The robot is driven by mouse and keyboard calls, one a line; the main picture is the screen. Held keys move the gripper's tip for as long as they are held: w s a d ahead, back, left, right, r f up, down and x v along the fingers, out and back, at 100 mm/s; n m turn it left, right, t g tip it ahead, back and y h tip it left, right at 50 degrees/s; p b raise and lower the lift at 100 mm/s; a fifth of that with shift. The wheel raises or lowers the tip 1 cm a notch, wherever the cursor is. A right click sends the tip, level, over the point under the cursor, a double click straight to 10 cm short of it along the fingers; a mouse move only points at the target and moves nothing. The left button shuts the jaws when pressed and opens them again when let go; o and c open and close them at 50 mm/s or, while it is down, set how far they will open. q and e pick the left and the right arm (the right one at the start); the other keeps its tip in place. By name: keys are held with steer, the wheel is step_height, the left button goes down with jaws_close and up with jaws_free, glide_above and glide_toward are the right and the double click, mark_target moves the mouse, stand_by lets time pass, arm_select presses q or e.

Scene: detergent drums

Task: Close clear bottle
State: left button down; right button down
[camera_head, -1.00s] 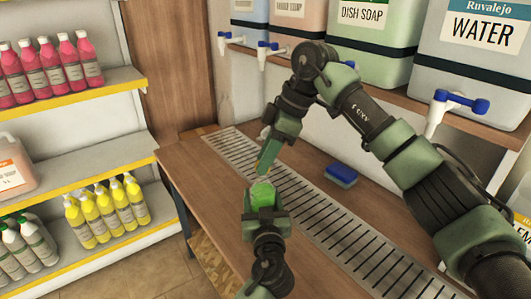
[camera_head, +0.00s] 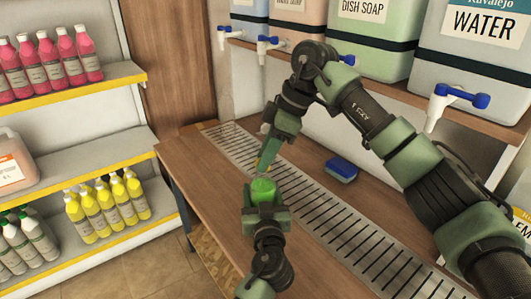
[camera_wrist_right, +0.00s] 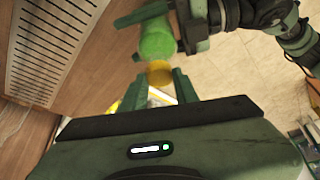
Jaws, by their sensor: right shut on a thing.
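The clear bottle (camera_head: 263,189), filled with green liquid, is between the fingers of my left gripper (camera_head: 265,211), which is shut on it above the counter. In the right wrist view the bottle (camera_wrist_right: 157,40) lies just beyond a yellow cap (camera_wrist_right: 160,72). My right gripper (camera_head: 263,162) is shut on this cap; its fingers (camera_wrist_right: 160,86) stand on both sides of it. The cap is close to the bottle's end; whether they touch I cannot tell. In the head view the cap is mostly hidden by the right fingers.
A metal drain grate (camera_head: 325,217) runs along the wooden counter (camera_head: 205,180). A blue sponge (camera_head: 341,170) lies on the counter by the grate. Large drums with taps (camera_head: 462,97) stand on a ledge behind. Shelves with red bottles (camera_head: 50,60) and yellow bottles (camera_head: 107,207) are at left.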

steer(key=m+t, duration=0.1)
steer(key=m, duration=0.2)
steer(key=shift+s, duration=0.1)
steer(key=c, duration=1.1)
jaws_free()
steer(key=shift+r, duration=2.2)
